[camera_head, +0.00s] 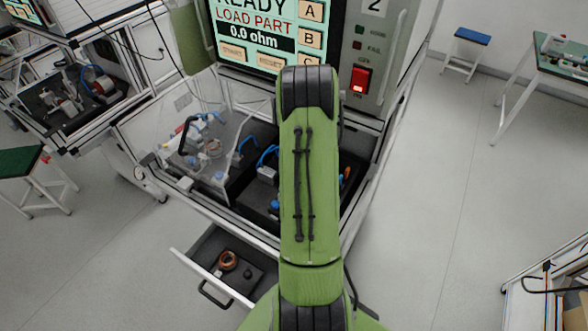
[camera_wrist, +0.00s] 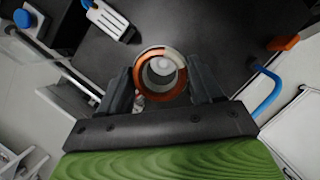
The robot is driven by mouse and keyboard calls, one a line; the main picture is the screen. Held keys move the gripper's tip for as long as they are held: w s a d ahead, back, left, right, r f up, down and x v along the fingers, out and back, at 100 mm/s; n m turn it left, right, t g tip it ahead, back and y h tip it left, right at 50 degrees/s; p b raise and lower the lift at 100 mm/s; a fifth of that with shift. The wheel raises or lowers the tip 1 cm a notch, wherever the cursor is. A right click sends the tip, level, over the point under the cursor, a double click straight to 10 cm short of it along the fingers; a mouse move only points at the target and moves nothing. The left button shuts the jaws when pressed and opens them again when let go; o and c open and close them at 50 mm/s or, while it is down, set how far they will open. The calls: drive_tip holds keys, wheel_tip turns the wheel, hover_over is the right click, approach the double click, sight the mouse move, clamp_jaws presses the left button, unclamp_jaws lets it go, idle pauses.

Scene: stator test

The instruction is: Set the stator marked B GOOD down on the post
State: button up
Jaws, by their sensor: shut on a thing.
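My gripper (camera_wrist: 162,82) is shut on a copper-ringed stator (camera_wrist: 139,74), with one dark finger on either side of it in the wrist view. The stator's open bore faces the camera. A pale round top, likely the post (camera_wrist: 163,66), shows through the bore. I cannot tell whether the stator is around the post or still above it. No B GOOD mark is readable. In the head view my green arm hides the gripper, the held stator and the post.
An open drawer (camera_head: 205,285) below the bench holds another copper stator (camera_head: 228,260) and a small dark piece. The tester screen (camera_head: 255,30) reads READY, LOAD PART, 0.0 ohm. A clear guard (camera_head: 205,150) stands left of my arm.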

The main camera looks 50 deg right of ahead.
drive_tip(key=x, duration=0.1)
drive_tip(key=b+x, duration=0.1)
drive_tip(key=shift+s+f, duration=0.1)
drive_tip(key=shift+f, duration=0.4)
drive_tip(key=shift+s+a, duration=0.1)
drive_tip(key=shift+a, duration=0.05)
idle(0.3)
drive_tip(key=shift+f+b, duration=1.15)
drive_tip(key=shift+b, duration=0.2)
drive_tip(key=shift+f+b, duration=0.5)
drive_tip(key=shift+b, duration=0.1)
